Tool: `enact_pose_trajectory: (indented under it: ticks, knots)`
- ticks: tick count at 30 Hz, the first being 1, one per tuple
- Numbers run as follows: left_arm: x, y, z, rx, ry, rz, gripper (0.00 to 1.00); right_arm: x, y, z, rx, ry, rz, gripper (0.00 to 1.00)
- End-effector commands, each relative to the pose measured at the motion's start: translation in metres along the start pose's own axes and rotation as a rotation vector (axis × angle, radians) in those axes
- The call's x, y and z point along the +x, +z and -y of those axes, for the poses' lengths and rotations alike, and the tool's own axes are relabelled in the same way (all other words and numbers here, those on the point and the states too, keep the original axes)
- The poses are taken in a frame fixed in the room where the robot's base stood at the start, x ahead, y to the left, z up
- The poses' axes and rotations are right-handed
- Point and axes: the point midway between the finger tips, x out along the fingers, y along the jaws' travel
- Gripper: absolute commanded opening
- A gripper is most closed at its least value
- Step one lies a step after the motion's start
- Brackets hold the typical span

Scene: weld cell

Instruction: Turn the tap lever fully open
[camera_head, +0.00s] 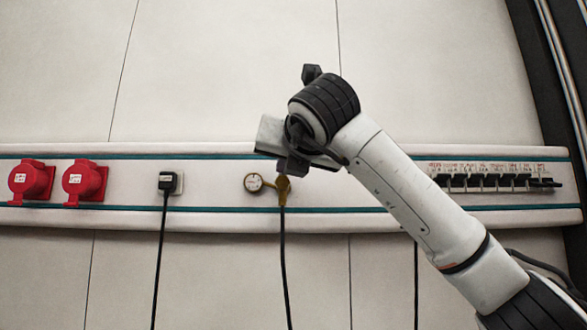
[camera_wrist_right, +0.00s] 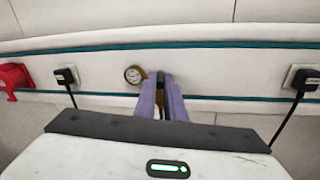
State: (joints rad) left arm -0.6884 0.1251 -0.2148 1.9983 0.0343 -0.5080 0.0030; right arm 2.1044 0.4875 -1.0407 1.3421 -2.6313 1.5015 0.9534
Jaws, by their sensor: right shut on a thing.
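The brass tap (camera_head: 283,186) sits on the white wall rail, with a round dial gauge (camera_head: 254,183) at its left and a dark hose (camera_head: 285,250) hanging below it. My right gripper (camera_head: 290,168) is in front of the tap and covers its upper part. In the right wrist view the purple fingers (camera_wrist_right: 161,104) are closed around a narrow dark piece (camera_wrist_right: 160,78), which looks like the tap lever. Most of the lever is hidden by the fingers, so its angle is hard to tell. The gauge (camera_wrist_right: 133,74) shows left of the fingers. My left gripper is not in view.
The rail (camera_head: 120,180) also carries two red sockets (camera_head: 84,181) at the left, a black plug (camera_head: 168,182) with a cable, and a row of black switches (camera_head: 497,182) at the right. The wall above the rail (camera_head: 220,70) is clear.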

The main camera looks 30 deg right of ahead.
Motion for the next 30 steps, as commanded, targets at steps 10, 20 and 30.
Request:
enact_pose_trajectory:
  ticks: [10,20,30]
  knots:
    - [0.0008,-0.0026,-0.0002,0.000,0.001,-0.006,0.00,0.0005,-0.0019,-0.0038,-0.002,-0.050,0.007,0.00]
    - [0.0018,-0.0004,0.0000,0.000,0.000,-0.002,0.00,0.0008,-0.0021,-0.0035,-0.002,-0.050,0.006,0.15]
    - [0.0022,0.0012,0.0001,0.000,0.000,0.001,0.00,0.0005,-0.0014,-0.0032,-0.002,-0.050,0.008,0.28]
